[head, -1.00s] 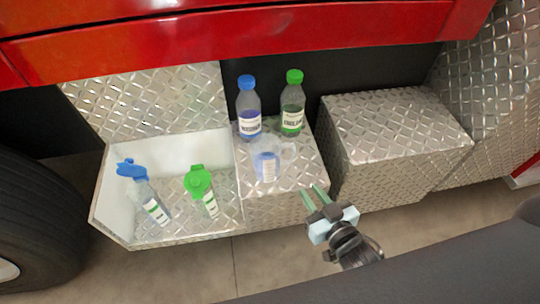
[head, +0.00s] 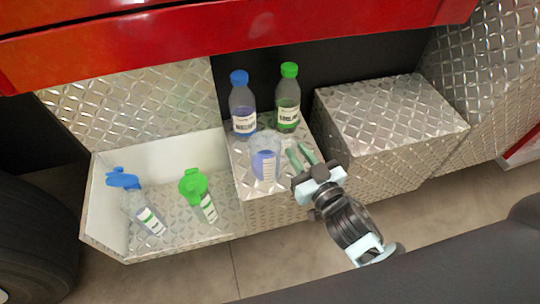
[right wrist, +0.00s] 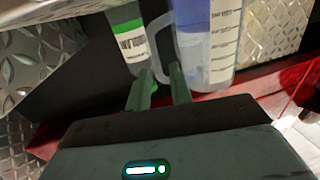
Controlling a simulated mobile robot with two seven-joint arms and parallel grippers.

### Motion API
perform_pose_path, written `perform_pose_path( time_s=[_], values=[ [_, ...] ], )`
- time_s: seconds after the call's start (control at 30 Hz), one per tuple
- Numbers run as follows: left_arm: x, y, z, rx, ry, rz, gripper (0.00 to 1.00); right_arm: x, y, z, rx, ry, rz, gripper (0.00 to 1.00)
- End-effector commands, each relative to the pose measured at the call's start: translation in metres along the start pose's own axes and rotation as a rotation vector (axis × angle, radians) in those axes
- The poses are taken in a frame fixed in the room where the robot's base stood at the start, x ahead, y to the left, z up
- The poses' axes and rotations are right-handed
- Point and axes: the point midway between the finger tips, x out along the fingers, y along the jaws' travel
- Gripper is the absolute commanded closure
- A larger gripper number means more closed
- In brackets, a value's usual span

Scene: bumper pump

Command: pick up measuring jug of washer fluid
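The clear measuring jug (head: 265,160) with blue fluid stands upright on the low diamond-plate step in the head view. In the right wrist view, the jug (right wrist: 215,45) shows volume marks and its handle (right wrist: 178,55) on the left side. My right gripper (head: 299,150) is open and empty, just right of the jug on its handle side. In the right wrist view, its two fingertips (right wrist: 161,82) are apart and point toward the handle; I cannot tell whether they touch it. My left gripper is not in view.
A blue-capped bottle (head: 242,108) and a green-capped bottle (head: 288,100) stand just behind the jug. A white-walled open bin (head: 105,200) at left holds a blue-topped bottle (head: 145,212) and a green-topped bottle (head: 203,200). A higher metal box (head: 385,110) stands at right.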

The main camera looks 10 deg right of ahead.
Motion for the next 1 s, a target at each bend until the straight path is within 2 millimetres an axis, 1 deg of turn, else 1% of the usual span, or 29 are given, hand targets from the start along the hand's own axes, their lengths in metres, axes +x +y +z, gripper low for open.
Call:
perform_pose_path(
  time_s=[0.07,0.17,0.4,0.5,0.6,0.8,0.97,1.0],
  values=[
    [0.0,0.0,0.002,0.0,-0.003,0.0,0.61,0.0,0.0,0.001,0.0,-0.001,0.0,0.79],
    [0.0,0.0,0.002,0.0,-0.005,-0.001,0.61,0.008,0.001,0.001,0.001,0.001,0.0,0.79],
    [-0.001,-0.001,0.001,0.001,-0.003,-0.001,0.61,0.04,0.003,0.004,0.001,0.001,0.0,0.79],
    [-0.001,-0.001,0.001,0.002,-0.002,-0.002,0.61,0.049,0.003,0.005,0.001,0.0,0.0,0.79],
    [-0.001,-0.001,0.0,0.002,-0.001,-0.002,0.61,0.052,0.003,0.005,0.0,0.0,0.0,0.79],
    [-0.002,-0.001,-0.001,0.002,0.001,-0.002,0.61,0.051,0.003,0.005,0.001,-0.001,0.0,0.79],
    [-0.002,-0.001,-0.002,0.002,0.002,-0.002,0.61,0.051,0.003,0.005,0.001,-0.001,0.0,0.99],
    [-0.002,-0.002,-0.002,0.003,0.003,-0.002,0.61,0.051,0.003,0.005,0.001,-0.001,0.0,1.0]
  ],
)
